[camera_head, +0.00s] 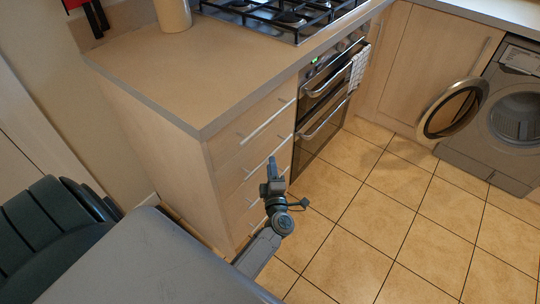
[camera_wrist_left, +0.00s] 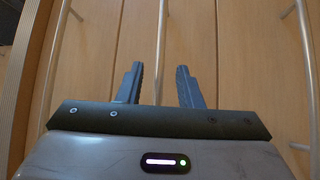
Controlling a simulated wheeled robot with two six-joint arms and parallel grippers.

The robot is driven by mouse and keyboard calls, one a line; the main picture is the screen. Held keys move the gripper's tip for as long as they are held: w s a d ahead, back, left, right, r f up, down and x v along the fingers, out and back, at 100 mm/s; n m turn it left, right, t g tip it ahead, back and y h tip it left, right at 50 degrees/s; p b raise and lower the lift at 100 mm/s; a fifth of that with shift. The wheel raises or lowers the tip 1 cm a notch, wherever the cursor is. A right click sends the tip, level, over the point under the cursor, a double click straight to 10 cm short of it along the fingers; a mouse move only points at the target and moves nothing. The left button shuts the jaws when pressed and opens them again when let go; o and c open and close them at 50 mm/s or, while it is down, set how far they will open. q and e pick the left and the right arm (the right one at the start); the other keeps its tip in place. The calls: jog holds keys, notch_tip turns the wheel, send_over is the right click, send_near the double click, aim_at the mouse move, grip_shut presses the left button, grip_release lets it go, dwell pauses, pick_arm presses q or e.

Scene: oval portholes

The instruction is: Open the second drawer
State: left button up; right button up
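The drawer stack stands in the middle of the head view, its drawers shut. The second drawer's front (camera_head: 232,176) is pale wood with a silver bar handle (camera_head: 254,171), partly hidden by my left gripper. My left gripper (camera_head: 273,164) is in front of this handle, pointing at the drawer fronts. In the left wrist view its two dark fingers (camera_wrist_left: 161,84) are open and apart. A silver bar handle (camera_wrist_left: 161,40) runs upright in the picture between them. I cannot tell whether the fingers reach around it or touch it. My right gripper is not in view.
The top drawer's handle (camera_head: 268,122) is just above my left gripper. An oven (camera_head: 322,115) adjoins the drawers on the right. A washing machine (camera_head: 505,122) has its round door (camera_head: 453,109) open. The tiled floor (camera_head: 390,220) in front is clear. A dark green chair (camera_head: 50,235) is at lower left.

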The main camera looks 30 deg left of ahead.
pick_arm(q)
jog(key=shift+x, duration=2.4)
grip_shut()
